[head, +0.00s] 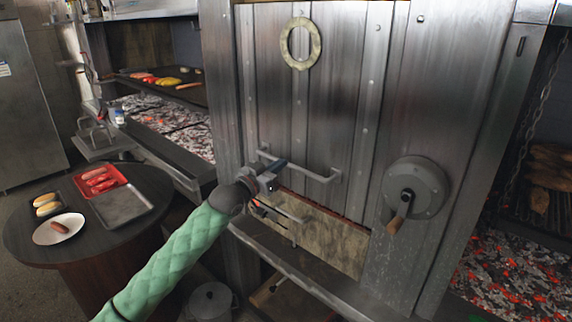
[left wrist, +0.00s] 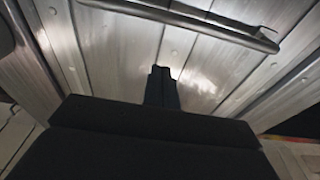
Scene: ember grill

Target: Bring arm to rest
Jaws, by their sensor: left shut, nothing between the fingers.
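My left arm, in a green quilted sleeve, comes in from the lower left of the head view. My left gripper (head: 272,172) is shut and empty, close in front of the metal door (head: 325,115), near its horizontal bar handle (head: 312,172). In the left wrist view the shut fingers (left wrist: 161,86) point at the metal panels, and the bar handle (left wrist: 190,20) runs above them, apart from the fingertips. The door's lower edge is raised, with a gap and a pale surface (head: 325,237) below. My right gripper is not in view.
A round dark table (head: 75,247) at left holds a red tray (head: 100,181), an empty metal tray (head: 122,206) and a white plate (head: 58,230). Glowing coals (head: 515,275) lie at right and behind left. A crank wheel (head: 415,187) sits right of the door. A pot (head: 211,302) stands below.

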